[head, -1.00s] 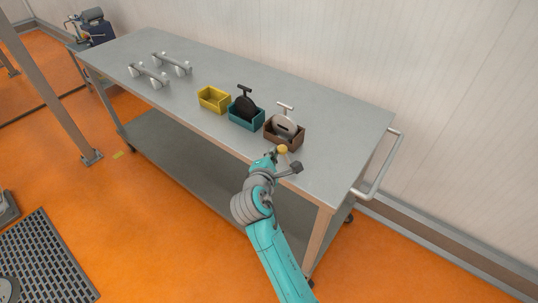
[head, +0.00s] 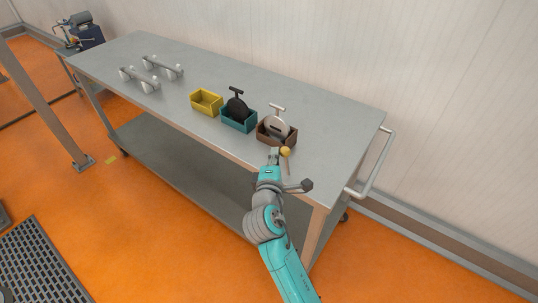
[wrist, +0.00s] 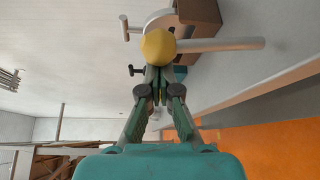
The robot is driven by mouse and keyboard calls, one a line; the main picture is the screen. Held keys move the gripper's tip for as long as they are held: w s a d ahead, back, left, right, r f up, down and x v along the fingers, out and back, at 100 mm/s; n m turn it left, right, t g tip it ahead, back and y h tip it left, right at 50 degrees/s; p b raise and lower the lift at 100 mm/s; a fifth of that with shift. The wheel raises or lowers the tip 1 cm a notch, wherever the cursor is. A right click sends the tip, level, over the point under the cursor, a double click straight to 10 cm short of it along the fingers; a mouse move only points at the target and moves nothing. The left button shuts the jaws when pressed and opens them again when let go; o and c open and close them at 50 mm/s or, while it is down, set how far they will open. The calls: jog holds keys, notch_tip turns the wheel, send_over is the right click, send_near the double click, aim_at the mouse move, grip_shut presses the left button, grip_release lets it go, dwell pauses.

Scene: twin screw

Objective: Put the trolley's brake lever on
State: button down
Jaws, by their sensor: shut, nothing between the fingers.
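The trolley's brake lever is a pale rod (wrist: 220,44) with a yellow ball knob (head: 286,151) on its end. In the head view it stands at the trolley's front edge, near the right end, with the knob up. The knob also shows large in the wrist view (wrist: 158,46), in front of my fingertips. My gripper (head: 274,153) is shut and empty, with its tips close beside the knob on its left in the head view. I cannot tell whether they touch it. The lever's lower end is not clear. The trolley (head: 330,140) has a grey metal top.
A brown box (head: 277,143) with a pale disc tool is just behind the knob. A teal box (head: 238,126) with a black one and an empty yellow box (head: 206,107) stand further left. A push handle (head: 374,170) juts from the right end. Orange floor lies in front.

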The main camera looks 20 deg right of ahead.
aim_at(285, 154)
jog(key=m, duration=0.1)
jog(key=s+d+m+t, duration=0.1)
jog(key=s+d+m, duration=0.1)
jog(key=shift+s+r+t+h, duration=0.25)
jog(key=shift+r+t+h, duration=0.05)
jog(key=shift+h, duration=0.1)
jog(key=shift+s+d+f, duration=0.15)
jog(key=shift+s+d, duration=0.4)
jog(key=shift+s, duration=0.25)
jog(key=shift+s+d+f, duration=0.15)
jog(key=shift+s+d, duration=0.4)
jog(key=shift+s, duration=0.25)
jog(key=shift+s+d+f, duration=0.1)
jog(key=shift+s, duration=0.05)
jog(key=shift+s+d+f, duration=0.1)
jog(key=shift+f, duration=0.05)
